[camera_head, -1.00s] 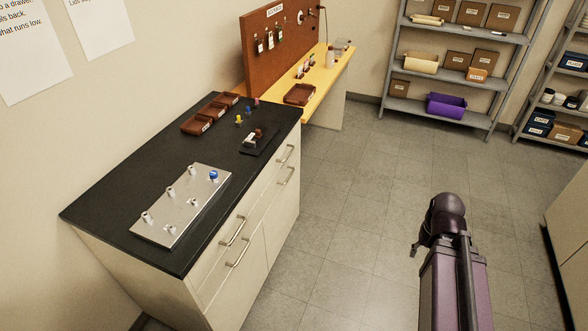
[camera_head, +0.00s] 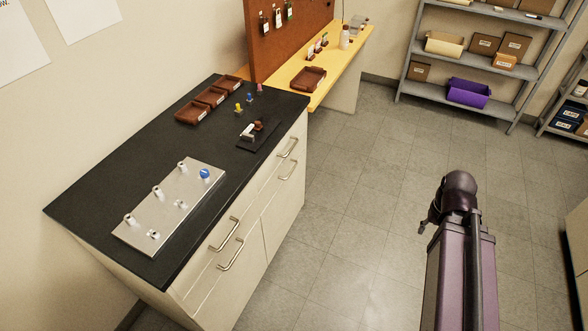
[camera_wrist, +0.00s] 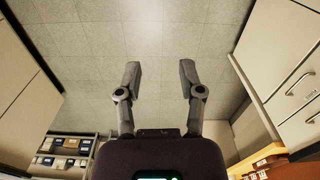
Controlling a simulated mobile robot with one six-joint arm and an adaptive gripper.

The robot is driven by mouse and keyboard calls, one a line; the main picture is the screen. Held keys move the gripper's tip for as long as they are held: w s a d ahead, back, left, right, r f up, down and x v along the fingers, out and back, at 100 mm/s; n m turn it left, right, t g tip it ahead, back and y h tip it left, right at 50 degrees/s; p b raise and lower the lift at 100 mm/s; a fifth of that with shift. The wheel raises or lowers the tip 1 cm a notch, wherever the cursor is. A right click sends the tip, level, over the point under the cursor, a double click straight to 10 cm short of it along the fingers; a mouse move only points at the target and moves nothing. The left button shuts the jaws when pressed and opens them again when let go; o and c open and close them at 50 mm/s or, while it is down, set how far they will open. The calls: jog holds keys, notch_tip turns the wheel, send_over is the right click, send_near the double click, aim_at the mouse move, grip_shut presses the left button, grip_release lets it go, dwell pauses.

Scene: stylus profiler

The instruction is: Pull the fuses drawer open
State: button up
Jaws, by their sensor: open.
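The black-topped cabinet (camera_head: 262,205) stands left of centre in the head view. Its front has two upper drawers, a left one with a bar handle (camera_head: 224,234) and a right one with a bar handle (camera_head: 288,148), with more handles below them. The fronts look shut and flush. I see no readable label on them, so I cannot tell which is the fuses drawer. My gripper (camera_wrist: 159,72) is open and empty in the wrist view, over bare floor, apart from any handle. Handled fronts (camera_wrist: 300,84) show at the right of the wrist view.
A metal plate with posts (camera_head: 172,204), brown trays (camera_head: 208,98) and a small black stand (camera_head: 254,138) sit on the cabinet top. A yellow bench (camera_head: 345,62) adjoins behind. Shelves (camera_head: 470,52) stand at the back. The grey floor (camera_head: 350,210) between cabinet and arm is clear.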

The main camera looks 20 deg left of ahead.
jog(key=shift+w+f, duration=0.1)
dwell(0.3)
jog(key=m+t+y+b, duration=0.6)
jog(key=y+b, duration=0.8)
jog(key=b, duration=2.5)
send_near(292, 170)
jog(key=shift+s+d+f+n+t, duration=0.1)
jog(key=shift+s+d+n+t, duration=0.25)
jog(key=shift+s+d, duration=0.35)
jog(key=shift+s+d+f+n+t, duration=0.1)
jog(key=shift+s+d+n+t, duration=0.2)
jog(key=shift+s+d, duration=0.35)
jog(key=shift+w+d, duration=0.15)
jog(key=b+x, duration=0.2)
jog(key=x, duration=1.1)
jog(key=shift+w+a+b, duration=0.15)
jog(key=shift+a+b, duration=0.15)
jog(key=shift+a, duration=0.05)
grip_shut()
